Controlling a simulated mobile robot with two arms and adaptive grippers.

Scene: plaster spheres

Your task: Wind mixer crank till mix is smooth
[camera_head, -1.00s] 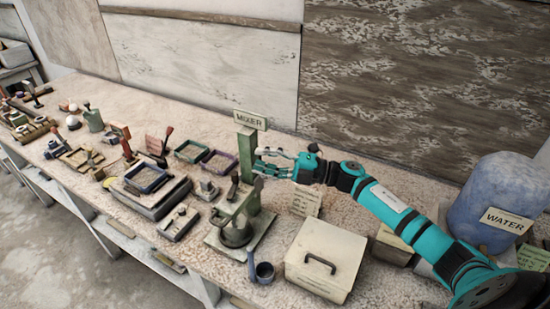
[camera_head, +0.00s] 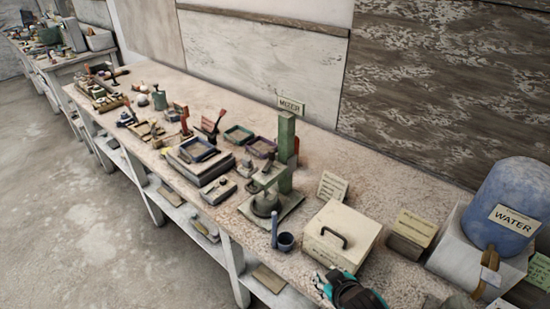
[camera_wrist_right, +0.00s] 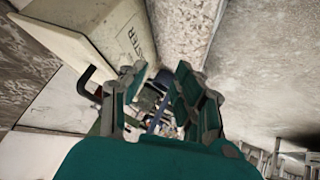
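The mixer (camera_head: 286,150) stands on the bench in the head view, a green upright column with a MIXER sign (camera_head: 290,105) on top. Its arm (camera_head: 268,178) reaches out over a round grey bowl (camera_head: 265,204) on a flat base. I cannot clearly tell the crank from the arm, and the mix inside the bowl is not visible. My right gripper (camera_head: 328,285) is at the bench's front edge below the white box, apart from the mixer. In the wrist view my right gripper (camera_wrist_right: 158,88) has its fingers spread with nothing between them. My left gripper is not in view.
A white box (camera_head: 322,252) with a black handle stands between my right gripper and the mixer. A blue cup (camera_head: 286,242) is in front of the mixer. Trays (camera_head: 195,150) and tools lie left. A blue WATER barrel (camera_head: 508,195) stands right.

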